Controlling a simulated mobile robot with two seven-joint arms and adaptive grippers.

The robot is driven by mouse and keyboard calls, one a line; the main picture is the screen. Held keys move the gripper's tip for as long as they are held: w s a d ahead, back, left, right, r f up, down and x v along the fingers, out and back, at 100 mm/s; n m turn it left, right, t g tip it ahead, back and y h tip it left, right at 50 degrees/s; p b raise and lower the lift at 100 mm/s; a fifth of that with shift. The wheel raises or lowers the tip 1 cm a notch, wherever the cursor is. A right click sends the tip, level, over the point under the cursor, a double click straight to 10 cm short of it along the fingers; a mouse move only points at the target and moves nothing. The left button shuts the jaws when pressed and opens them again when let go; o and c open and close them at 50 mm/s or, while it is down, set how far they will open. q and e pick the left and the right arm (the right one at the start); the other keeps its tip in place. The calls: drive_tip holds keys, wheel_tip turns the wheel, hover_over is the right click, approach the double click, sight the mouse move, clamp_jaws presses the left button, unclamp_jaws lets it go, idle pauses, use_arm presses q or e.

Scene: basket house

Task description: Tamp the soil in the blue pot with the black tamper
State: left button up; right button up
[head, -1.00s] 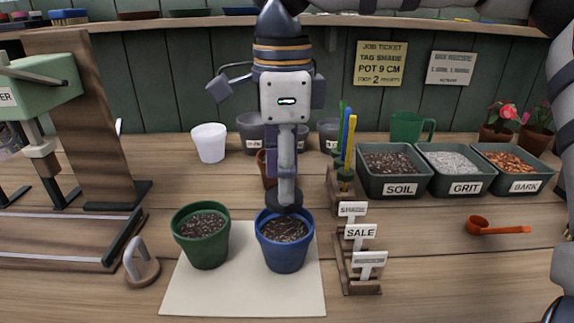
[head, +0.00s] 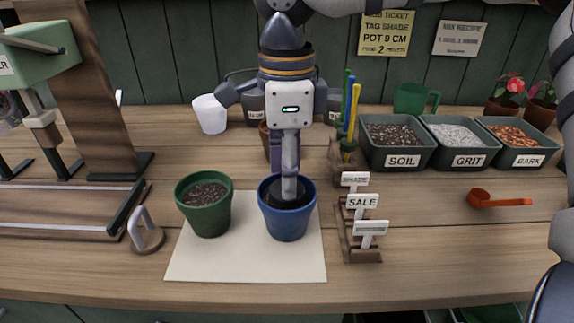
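The blue pot (head: 288,222) stands on a pale mat (head: 245,262) on the bench, with dark soil inside. My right gripper (head: 290,160) is upright above it and shut on the grey handle of the black tamper (head: 289,188). The tamper's dark round foot is down inside the pot's rim and appears to be on the soil. The foot hides most of the soil. My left gripper is not in view.
A green pot (head: 206,217) with soil stands just left on the mat. A label rack (head: 360,225) stands close on the right. A wooden block with a grey handle (head: 146,238) is at left. Soil, grit and bark trays (head: 397,158) are at back right.

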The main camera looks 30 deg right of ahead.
drive_tip(key=shift+f, duration=0.7)
idle(1.2)
drive_tip(key=shift+r, duration=3.65)
